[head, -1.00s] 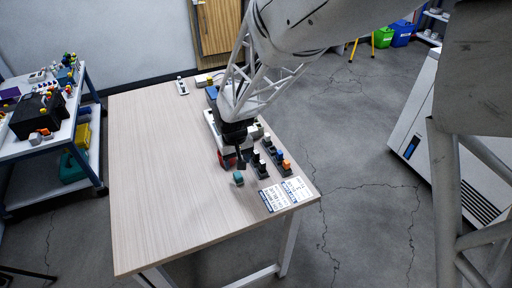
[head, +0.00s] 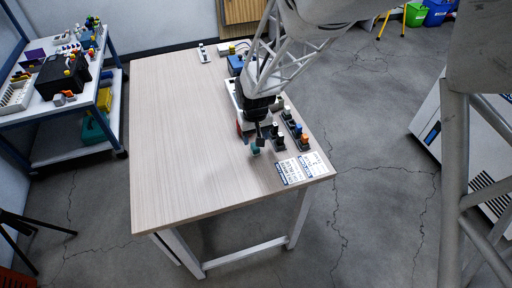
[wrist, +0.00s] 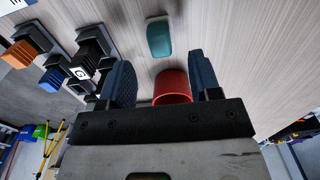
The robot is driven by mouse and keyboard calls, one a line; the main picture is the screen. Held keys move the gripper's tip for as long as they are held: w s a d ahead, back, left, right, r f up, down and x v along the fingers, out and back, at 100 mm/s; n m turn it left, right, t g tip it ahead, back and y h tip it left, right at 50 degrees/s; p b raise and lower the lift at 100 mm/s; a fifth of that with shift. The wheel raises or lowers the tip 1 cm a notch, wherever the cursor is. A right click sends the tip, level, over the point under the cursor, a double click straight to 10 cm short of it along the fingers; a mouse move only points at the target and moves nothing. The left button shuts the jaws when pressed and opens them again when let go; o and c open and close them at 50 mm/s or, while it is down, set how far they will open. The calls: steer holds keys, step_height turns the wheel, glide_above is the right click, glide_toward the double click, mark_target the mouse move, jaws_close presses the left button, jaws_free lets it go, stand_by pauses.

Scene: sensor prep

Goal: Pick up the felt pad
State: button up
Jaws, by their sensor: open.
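A small teal block with rounded edges and a pale end, which seems to be the felt pad (wrist: 159,38), lies on the wooden table. In the head view the teal pad (head: 254,149) is near the table's right side, just in front of my gripper. My gripper (head: 262,138) is low over the table, partly covering things behind it. In the wrist view my gripper (wrist: 161,62) is open with two dark blue fingers apart. The pad lies beyond the fingertips, roughly in line with the gap, and is not between them. Its contact with the fingers cannot be seen.
A red round object (wrist: 172,87) shows in the gap between the fingers. Dark holders with coloured blocks (head: 295,128) stand to the right. Printed label cards (head: 301,169) lie at the front right corner. The table's left half (head: 185,140) is clear.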

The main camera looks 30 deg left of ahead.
mark_target(255, 149)
steer(key=shift+f, duration=2.55)
steer(key=c, duration=1)
